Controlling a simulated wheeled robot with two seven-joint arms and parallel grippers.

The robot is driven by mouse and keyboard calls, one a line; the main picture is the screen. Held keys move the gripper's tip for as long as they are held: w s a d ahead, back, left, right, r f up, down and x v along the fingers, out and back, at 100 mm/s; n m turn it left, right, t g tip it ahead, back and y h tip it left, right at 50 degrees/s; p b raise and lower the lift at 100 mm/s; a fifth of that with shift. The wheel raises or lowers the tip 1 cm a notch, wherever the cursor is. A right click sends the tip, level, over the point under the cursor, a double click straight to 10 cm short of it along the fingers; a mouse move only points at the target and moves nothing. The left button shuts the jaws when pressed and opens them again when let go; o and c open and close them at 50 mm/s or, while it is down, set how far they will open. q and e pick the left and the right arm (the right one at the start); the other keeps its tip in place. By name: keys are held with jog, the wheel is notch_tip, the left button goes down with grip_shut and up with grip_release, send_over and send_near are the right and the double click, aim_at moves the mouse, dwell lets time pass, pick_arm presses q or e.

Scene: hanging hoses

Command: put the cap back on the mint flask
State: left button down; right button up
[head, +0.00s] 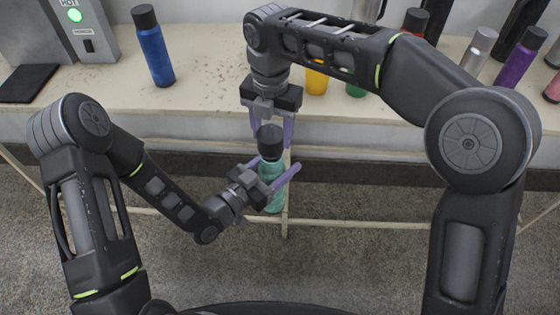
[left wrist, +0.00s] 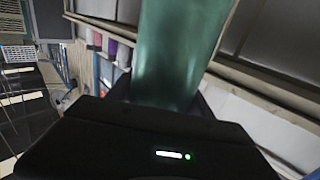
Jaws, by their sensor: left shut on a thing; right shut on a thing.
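The mint flask (head: 273,202) is upright in front of the counter, off its surface. My left gripper (head: 274,173) is shut around its body from the left. The flask also fills the upper middle of the left wrist view (left wrist: 178,55). The black cap (head: 270,140) is at the top of the flask, in line with it. My right gripper (head: 271,132) points down from above and is shut on the cap. I cannot tell whether the cap touches the flask's neck or is threaded on; the joint is too small to see.
The counter (head: 215,95) runs behind the grippers. A blue bottle (head: 154,50) stands at left beside a grey dispenser (head: 95,30) and dark tray (head: 27,83). A yellow bottle (head: 317,82), silver bottle (head: 478,52) and purple bottle (head: 518,62) stand to the right.

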jog(key=shift+f, duration=1.65)
jog(key=shift+f, duration=0.9)
jog(key=shift+f, duration=0.6)
